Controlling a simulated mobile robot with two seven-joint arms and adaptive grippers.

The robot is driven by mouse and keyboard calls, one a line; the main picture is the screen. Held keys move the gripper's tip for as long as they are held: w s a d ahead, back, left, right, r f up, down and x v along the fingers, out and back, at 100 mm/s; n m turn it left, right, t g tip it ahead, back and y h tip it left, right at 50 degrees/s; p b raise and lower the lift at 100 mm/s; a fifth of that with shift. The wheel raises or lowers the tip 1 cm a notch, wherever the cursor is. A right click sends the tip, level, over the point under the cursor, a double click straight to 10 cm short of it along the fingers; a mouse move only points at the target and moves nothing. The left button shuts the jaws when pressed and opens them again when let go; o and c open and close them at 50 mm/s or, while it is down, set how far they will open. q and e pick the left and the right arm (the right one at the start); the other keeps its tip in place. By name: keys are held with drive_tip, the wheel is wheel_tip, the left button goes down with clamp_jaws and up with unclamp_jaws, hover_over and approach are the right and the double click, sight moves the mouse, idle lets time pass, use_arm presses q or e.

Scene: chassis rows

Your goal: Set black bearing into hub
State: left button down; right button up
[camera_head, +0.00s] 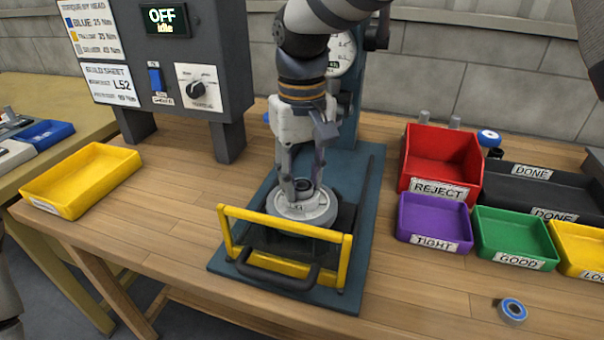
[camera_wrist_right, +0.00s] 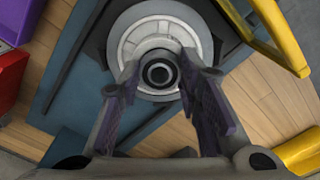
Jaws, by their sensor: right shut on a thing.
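The black bearing (camera_head: 303,186) is a small dark ring. My right gripper (camera_head: 302,181) comes down from above and is shut on it. The hub (camera_head: 301,213) is a round light-grey disc in the dark fixture under the gripper. The right wrist view shows the bearing (camera_wrist_right: 159,75) between the fingertips (camera_wrist_right: 158,76), over the middle of the hub (camera_wrist_right: 127,50). The bearing hides the hub's bore, so I cannot tell whether it is seated or just above. My left gripper is out of view.
A yellow guard frame (camera_head: 286,222) stands in front of the hub on the blue base plate (camera_head: 226,261). Red (camera_head: 440,158), purple (camera_head: 432,220) and green (camera_head: 510,237) bins stand right. A blue-ringed part (camera_head: 512,311) lies on the table. A yellow tray (camera_head: 82,178) sits left.

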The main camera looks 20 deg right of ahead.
drive_tip(key=shift+f, duration=0.15)
drive_tip(key=o, duration=1.2)
drive_tip(key=shift+o, duration=0.2)
wheel_tip(320, 180, up, 12)
